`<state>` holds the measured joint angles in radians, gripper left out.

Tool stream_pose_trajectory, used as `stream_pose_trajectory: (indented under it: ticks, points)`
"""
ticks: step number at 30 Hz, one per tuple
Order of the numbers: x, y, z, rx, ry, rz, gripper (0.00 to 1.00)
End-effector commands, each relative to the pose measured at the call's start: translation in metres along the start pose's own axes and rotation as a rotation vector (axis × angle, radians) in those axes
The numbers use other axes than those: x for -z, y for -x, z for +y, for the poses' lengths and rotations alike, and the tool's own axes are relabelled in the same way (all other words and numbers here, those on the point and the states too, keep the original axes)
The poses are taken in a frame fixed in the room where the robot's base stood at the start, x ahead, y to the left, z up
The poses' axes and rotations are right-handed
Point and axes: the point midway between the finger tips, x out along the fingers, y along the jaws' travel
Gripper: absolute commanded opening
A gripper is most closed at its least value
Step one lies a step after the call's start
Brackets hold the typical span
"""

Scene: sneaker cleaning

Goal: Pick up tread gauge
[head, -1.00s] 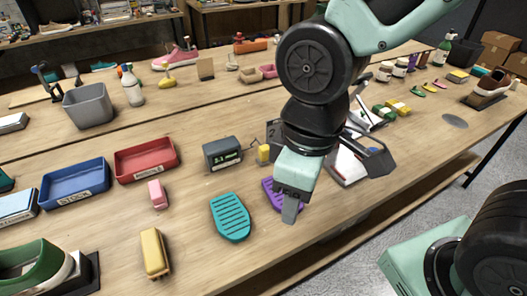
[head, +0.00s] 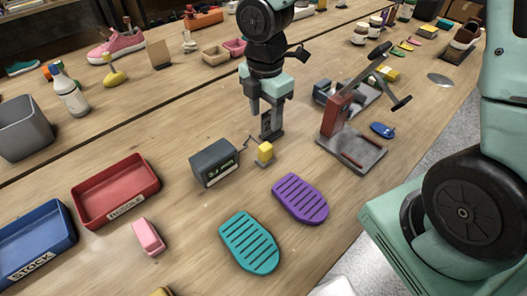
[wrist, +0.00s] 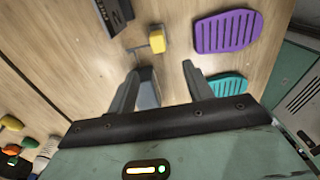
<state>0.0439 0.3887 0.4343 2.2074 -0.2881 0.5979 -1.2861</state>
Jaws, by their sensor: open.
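My gripper (head: 266,110) is open, pointing down, behind and right of the box. A dark upright piece on a flat base (head: 270,135) shows below the fingers. In the wrist view, a grey piece (wrist: 148,92) appears between the fingers (wrist: 160,72); contact cannot be told.
Purple (head: 300,199) and teal (head: 249,243) ribbed soles lie in front. A red clamp-like stand (head: 340,118) on a grey plate is close on the right. A red tray (head: 82,211), blue tray (head: 68,233) and pink block (head: 148,236) are left.

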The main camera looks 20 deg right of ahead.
Motion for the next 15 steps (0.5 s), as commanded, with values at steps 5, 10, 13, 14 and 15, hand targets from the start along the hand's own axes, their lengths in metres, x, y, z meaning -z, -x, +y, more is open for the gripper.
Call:
stream_pose_trajectory:
  ticks: [5, 10, 13, 14, 15]
  points:
    - [0.001, -0.041, -0.002, 0.006, 0.002, 0.001, 0.51]
    - [0.001, -0.072, -0.001, 0.004, 0.000, 0.001, 0.51]
    - [0.001, -0.083, -0.001, 0.003, -0.002, 0.001, 0.51]
    - [0.001, -0.085, -0.001, 0.003, -0.001, 0.001, 0.51]
    - [0.000, -0.087, 0.000, 0.001, -0.001, 0.000, 0.51]
